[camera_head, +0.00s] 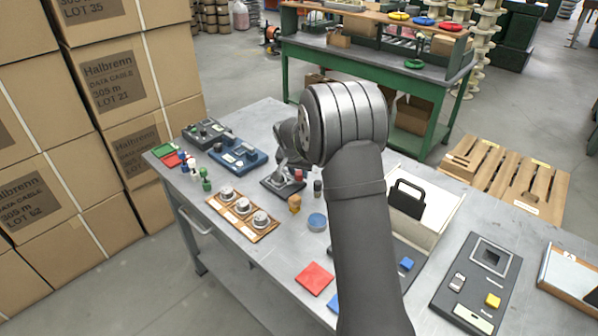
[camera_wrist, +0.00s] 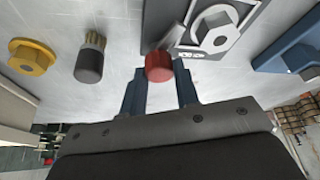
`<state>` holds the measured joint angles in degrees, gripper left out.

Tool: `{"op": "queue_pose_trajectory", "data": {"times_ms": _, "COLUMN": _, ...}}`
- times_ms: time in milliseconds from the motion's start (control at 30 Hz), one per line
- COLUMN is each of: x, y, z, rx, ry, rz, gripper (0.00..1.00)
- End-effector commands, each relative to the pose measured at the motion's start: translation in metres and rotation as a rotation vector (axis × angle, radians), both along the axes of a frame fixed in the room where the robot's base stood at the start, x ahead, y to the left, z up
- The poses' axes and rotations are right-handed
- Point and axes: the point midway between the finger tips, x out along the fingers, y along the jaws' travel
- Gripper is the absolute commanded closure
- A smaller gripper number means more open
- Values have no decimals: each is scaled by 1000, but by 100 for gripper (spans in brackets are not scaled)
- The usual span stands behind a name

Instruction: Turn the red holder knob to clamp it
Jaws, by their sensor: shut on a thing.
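The red knob (camera_wrist: 159,66) sits between the two blue-grey fingers of my gripper (camera_wrist: 158,80) in the wrist view. My gripper is shut on it. The knob also shows as a small red spot in the head view (camera_head: 298,174). Beside it is the dark holder plate (camera_wrist: 233,42) with a grey hexagonal part and a white label that I cannot read. In the head view the holder (camera_head: 283,187) lies on the grey bench, partly hidden by my gripper and wrist. The knob's base and its angle are hard to make out.
A dark cylinder with a brass toothed end (camera_wrist: 90,60) and a yellow flanged part (camera_wrist: 32,57) stand nearby. A blue device (camera_head: 237,156) is left of the holder. A wooden tray (camera_head: 232,222) of metal pieces lies in front. A white box (camera_head: 435,228) stands right.

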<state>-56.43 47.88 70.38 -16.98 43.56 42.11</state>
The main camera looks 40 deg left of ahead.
Motion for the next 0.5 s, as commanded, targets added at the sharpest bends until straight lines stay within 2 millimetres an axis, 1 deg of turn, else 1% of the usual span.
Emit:
{"op": "queue_pose_trajectory", "data": {"times_ms": 200, "x": -1, "y": 2, "z": 0, "rx": -1, "ry": 0, "rz": -163, "gripper": 94}}
{"op": "queue_pose_trajectory", "data": {"times_ms": 500, "x": -1, "y": 2, "z": 0, "rx": -1, "ry": 1, "rz": -313, "gripper": 94}}
